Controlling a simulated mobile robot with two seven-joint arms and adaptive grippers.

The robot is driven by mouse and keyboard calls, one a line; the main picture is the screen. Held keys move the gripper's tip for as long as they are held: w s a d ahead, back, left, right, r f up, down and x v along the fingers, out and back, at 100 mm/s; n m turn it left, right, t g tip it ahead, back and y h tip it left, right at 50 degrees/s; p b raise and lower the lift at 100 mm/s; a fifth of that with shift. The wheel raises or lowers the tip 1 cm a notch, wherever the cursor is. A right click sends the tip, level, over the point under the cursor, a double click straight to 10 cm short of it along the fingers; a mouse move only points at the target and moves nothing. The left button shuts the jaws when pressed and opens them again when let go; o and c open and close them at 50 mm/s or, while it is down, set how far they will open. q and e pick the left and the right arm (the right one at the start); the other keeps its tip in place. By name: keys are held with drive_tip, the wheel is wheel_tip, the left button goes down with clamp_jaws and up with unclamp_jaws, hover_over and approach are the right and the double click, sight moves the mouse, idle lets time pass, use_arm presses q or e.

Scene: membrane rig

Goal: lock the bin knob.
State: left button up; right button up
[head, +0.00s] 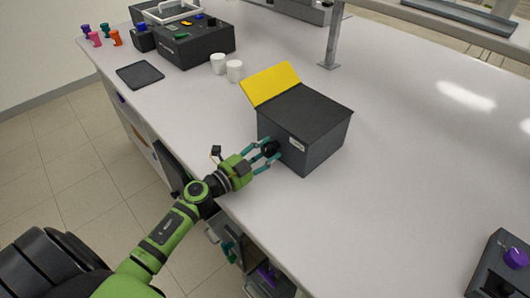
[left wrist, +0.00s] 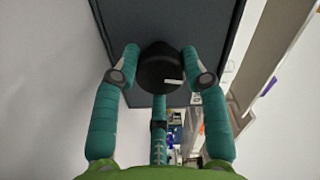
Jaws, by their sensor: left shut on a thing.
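The dark grey bin (head: 310,128) stands on the white bench in the head view, with a yellow flap (head: 271,84) raised at its back left. Its black knob (head: 270,147) is on the side facing my left arm. My left gripper (head: 267,153) is at that side, its teal fingers shut around the knob. In the left wrist view the round black knob (left wrist: 160,68) sits between the fingertips, with a short pale mark on its face. The bin's dark face (left wrist: 165,20) is behind it. My right gripper is not in view.
A metal post (head: 331,45) stands behind the bin. Two white cups (head: 226,69), a dark tray (head: 140,75) and a black device (head: 195,45) are at the back left. A dark box with a purple knob (head: 516,258) is at the lower right. The bench right of the bin is clear.

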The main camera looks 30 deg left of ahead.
use_arm(q)
drive_tip(key=m, duration=0.4)
drive_tip(key=shift+a+b, duration=0.2)
drive_tip(key=shift+b, duration=0.2)
drive_tip(key=m+b, duration=0.1)
drive_tip(key=m, duration=0.3)
drive_tip(key=m+b, duration=0.1)
drive_tip(key=m, duration=0.3)
drive_tip(key=shift+w+r, duration=0.1)
drive_tip(key=shift+r, duration=0.05)
drive_tip(key=m, duration=0.3)
drive_tip(key=shift+r+b, duration=0.1)
drive_tip(key=shift+b, duration=0.3)
drive_tip(key=shift+m, duration=0.4)
drive_tip(key=shift+r, duration=0.15)
drive_tip(key=o, duration=1.2)
drive_tip(key=shift+c, duration=0.2)
drive_tip(key=shift+f, duration=0.2)
